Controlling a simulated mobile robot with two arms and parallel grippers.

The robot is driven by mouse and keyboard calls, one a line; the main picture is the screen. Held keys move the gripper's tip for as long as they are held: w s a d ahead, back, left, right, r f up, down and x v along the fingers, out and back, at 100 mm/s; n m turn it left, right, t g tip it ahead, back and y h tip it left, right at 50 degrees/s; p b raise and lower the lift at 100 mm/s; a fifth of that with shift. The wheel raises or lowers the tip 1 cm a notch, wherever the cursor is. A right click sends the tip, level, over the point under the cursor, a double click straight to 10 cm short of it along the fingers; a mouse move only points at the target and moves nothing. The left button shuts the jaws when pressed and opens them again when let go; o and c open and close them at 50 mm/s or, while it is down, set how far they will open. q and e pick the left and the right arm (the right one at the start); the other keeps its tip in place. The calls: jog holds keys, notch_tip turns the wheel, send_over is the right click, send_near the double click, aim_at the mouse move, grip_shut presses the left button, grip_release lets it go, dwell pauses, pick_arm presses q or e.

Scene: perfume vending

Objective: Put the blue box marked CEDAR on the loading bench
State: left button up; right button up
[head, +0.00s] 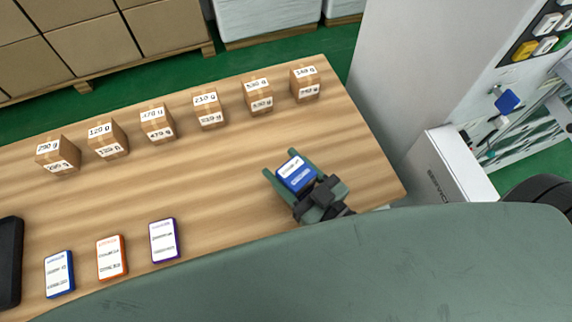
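A blue box (296,174) with a white label sits between the two fingers of my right gripper (286,168). The fingers lie close along its two sides and look shut on it. It is over the right part of the wooden table (230,180); I cannot tell whether it touches the top. Its label is too small to read. A second blue-edged box (60,273) lies at the table's front left, its label also unreadable. I cannot tell from the print which one is CEDAR. My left gripper is not in view.
An orange box (112,257) and a purple box (164,241) lie at the front left, beside a black object (9,262). Several small cartons with weight labels (208,108) line the back edge. The table's middle is clear. A white machine (420,75) stands right.

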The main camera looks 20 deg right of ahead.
jog(key=o, duration=0.4)
jog(key=shift+r, duration=0.2)
jog(key=b+v, duration=0.1)
jog(key=v, duration=1.1)
jog(key=shift+f, duration=0.1)
